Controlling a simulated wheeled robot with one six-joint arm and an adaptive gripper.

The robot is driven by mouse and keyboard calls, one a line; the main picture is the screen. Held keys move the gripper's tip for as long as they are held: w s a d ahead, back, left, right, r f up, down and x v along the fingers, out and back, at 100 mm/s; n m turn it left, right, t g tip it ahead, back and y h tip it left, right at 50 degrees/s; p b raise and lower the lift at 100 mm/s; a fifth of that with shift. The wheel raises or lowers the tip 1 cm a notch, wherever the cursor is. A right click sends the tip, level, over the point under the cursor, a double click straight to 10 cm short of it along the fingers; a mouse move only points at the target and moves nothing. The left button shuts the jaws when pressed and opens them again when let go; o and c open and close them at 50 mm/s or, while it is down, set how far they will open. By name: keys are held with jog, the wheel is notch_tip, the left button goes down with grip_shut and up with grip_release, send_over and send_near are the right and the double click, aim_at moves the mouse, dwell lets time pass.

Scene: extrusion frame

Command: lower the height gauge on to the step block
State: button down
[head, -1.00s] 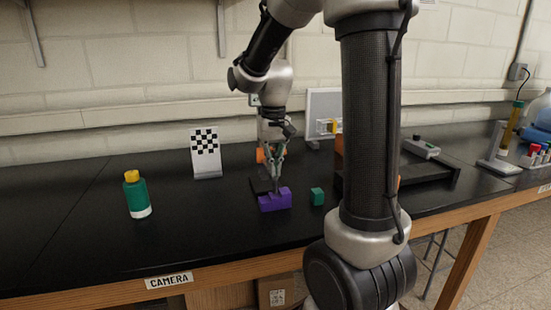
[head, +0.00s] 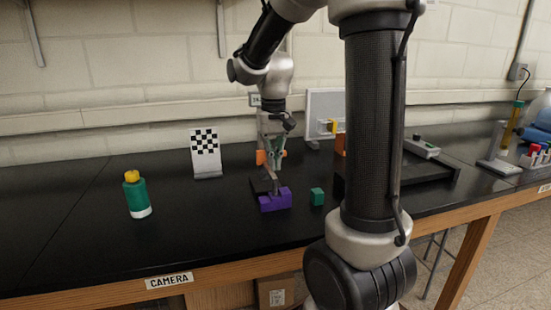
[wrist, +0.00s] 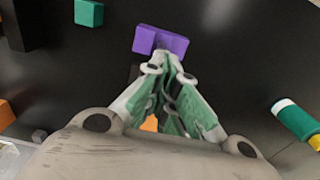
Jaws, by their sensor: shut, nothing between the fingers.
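The purple step block (head: 275,203) sits on the black bench and also shows beyond my fingertips in the wrist view (wrist: 160,40). Behind it stands the height gauge, with a dark base (head: 260,186) and an orange slider (head: 261,157), partly hidden by my gripper. A thin greyish arm of the gauge (head: 274,178) slopes down to the block's top and seems to meet it; contact is too small to confirm. My gripper (head: 274,163) is above that arm, beside the slider, shut and empty. In the wrist view its green-padded fingers (wrist: 163,66) come together near the block.
A small green cube (head: 317,196) lies just right of the block. A green bottle with a yellow cap (head: 137,194) and a checkered board (head: 205,153) stand to the left. A dark tray (head: 430,175) lies to the right. The bench front left is clear.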

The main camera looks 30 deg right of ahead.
notch_tip(320, 180, up, 5)
jog(key=shift+r, duration=0.2)
dwell(0.4)
dwell(0.3)
jog(key=s+a+n+t, duration=0.2)
jog(key=s+n+t, duration=0.1)
jog(key=s, duration=1.4)
jog(key=shift+s+t, duration=0.4)
jog(key=shift+t, duration=0.3)
jog(key=shift+f, duration=0.1)
dwell(0.9)
